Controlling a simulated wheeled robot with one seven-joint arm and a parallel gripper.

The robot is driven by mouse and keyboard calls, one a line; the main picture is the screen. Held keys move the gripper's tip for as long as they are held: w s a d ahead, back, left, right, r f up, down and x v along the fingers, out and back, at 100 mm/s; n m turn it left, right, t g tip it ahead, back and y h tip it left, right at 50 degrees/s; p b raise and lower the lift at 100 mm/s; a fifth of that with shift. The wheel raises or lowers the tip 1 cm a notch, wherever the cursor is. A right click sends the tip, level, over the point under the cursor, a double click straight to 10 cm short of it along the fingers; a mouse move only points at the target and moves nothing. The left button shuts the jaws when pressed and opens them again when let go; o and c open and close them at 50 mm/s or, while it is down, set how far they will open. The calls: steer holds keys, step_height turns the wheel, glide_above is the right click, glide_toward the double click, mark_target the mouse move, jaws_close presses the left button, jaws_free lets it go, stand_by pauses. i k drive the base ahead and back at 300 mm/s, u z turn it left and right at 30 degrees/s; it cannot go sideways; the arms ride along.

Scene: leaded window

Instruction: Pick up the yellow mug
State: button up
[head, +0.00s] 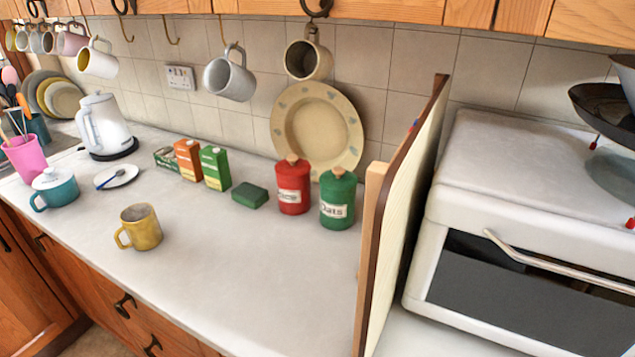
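A yellow mug (145,228) stands upright on the white worktop (240,270), toward its front edge, left of centre in the head view. Its handle points to the left and a little toward the front. Nothing touches it. A paler mug with a yellow inside (97,62) hangs from a hook at the upper left. My gripper is not in view.
A teal lidded pot (57,190) and a small plate with a spoon (117,177) stand left of the mug. Cartons (215,168), red (293,187) and green (337,200) canisters stand behind. An upright panel (405,210) bounds the worktop's right. The front middle is clear.

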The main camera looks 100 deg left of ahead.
mark_target(140, 224)
steer(key=k, duration=0.85)
steer(key=u, duration=5.05)
steer(key=i, duration=1.35)
